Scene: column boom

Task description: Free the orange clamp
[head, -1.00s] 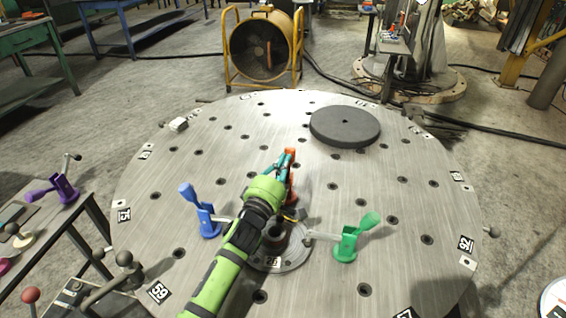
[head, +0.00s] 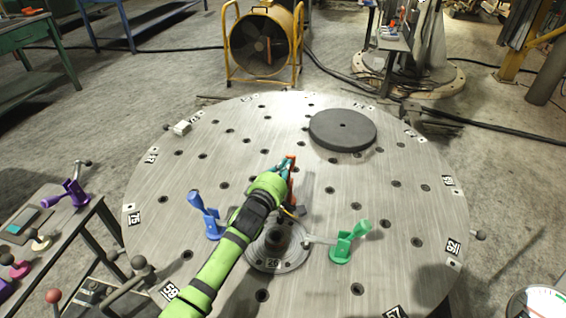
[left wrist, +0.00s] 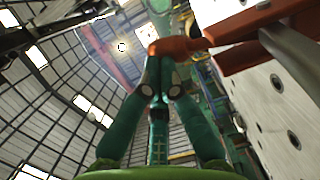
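The orange clamp (head: 291,181) stands upright near the table centre, behind a dark hub (head: 277,240) on a round base plate. My left gripper (head: 285,165) reaches over it from the front left. In the left wrist view, its teal fingers (left wrist: 160,72) come together at the end of the orange clamp's handle (left wrist: 177,47) and look shut on it. My forearm and gripper hide part of the clamp in the head view. A blue clamp (head: 205,214) stands left of the hub and a green clamp (head: 347,241) right of it. My right gripper is not in view.
The round steel table (head: 400,205) has several holes and number labels. A dark grey disc (head: 342,130) lies at its back right. A side table with a purple clamp (head: 69,193) stands at the left. A yellow fan (head: 262,45) stands behind. The table's right part is mostly clear.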

